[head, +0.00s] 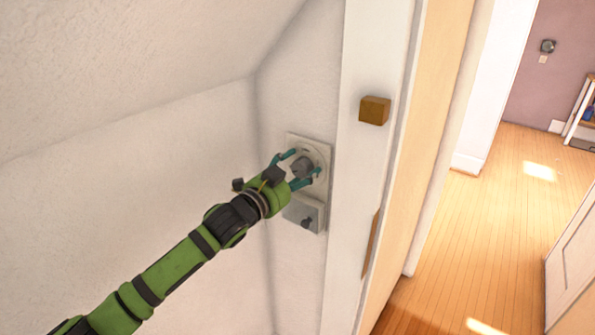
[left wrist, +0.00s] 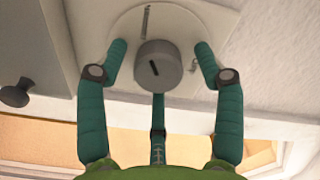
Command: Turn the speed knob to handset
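The speed knob, a grey round knob (head: 303,166), sits on a pale round dial (head: 311,151) on a wall plate (head: 323,150). The knob also shows in the left wrist view (left wrist: 158,66), with a short dark slanted mark on its face. Thin marks show on the dial (left wrist: 128,25) around it, too small to read. My left gripper (head: 305,164) is at the knob. In the left wrist view its teal fingers (left wrist: 161,60) are spread on both sides of the knob and below it, with gaps at both sides. My right gripper is not in view.
A pale box (head: 299,211) with a small dark knob (head: 307,222) is just below the dial. A wooden block (head: 374,110) sticks out from the white door frame (head: 365,60) to the right. The sloped ceiling (head: 120,60) is above my left arm. Open wooden floor (head: 480,210) lies right.

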